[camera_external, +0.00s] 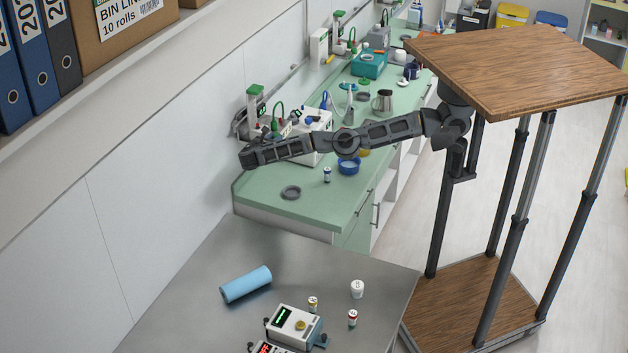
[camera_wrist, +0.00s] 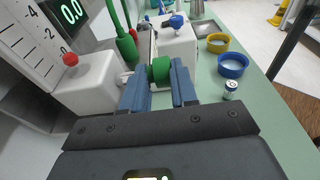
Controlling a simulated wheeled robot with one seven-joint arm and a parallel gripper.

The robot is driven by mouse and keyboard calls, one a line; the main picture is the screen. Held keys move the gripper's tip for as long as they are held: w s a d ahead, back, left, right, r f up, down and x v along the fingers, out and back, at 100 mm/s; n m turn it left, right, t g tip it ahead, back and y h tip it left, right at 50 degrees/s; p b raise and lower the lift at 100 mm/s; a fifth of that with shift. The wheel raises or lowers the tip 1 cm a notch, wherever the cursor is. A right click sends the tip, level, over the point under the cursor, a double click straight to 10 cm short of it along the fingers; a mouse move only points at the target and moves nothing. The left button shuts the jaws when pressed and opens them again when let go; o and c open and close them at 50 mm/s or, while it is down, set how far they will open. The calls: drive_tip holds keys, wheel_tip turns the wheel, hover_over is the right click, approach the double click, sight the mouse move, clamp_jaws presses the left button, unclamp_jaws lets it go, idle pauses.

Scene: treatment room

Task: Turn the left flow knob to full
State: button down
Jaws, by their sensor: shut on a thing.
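In the wrist view, the two blue fingers of my gripper (camera_wrist: 158,85) are closed on a round green knob (camera_wrist: 160,70), one on each side. Left of it is a white flow unit (camera_wrist: 95,85) with a tick scale, a red ball (camera_wrist: 70,59) low on the scale and a display (camera_wrist: 70,10) reading 0.0. In the external view, my gripper (camera_external: 244,157) is at the left end of the green bench, just below a green-topped wall unit (camera_external: 254,105). The knob is hidden there. I cannot tell its turn angle.
Close to my gripper are a green hose (camera_wrist: 120,30) and a white box (camera_wrist: 178,48) with a blue part on top. A blue bowl (camera_wrist: 233,66), a yellow bowl (camera_wrist: 217,43) and a small vial (camera_wrist: 231,86) stand to the right. The grey table (camera_external: 190,320) is in front.

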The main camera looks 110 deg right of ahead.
drive_tip(key=shift+s+a+f+b, duration=0.1)
drive_tip(key=shift+a+f+b, duration=0.1)
drive_tip(key=shift+f+b, duration=0.15)
idle(0.3)
drive_tip(key=c, duration=1)
unclamp_jaws()
drive_tip(key=shift+r, duration=0.2)
drive_tip(key=shift+d+r, duration=0.1)
drive_tip(key=shift+r, duration=0.05)
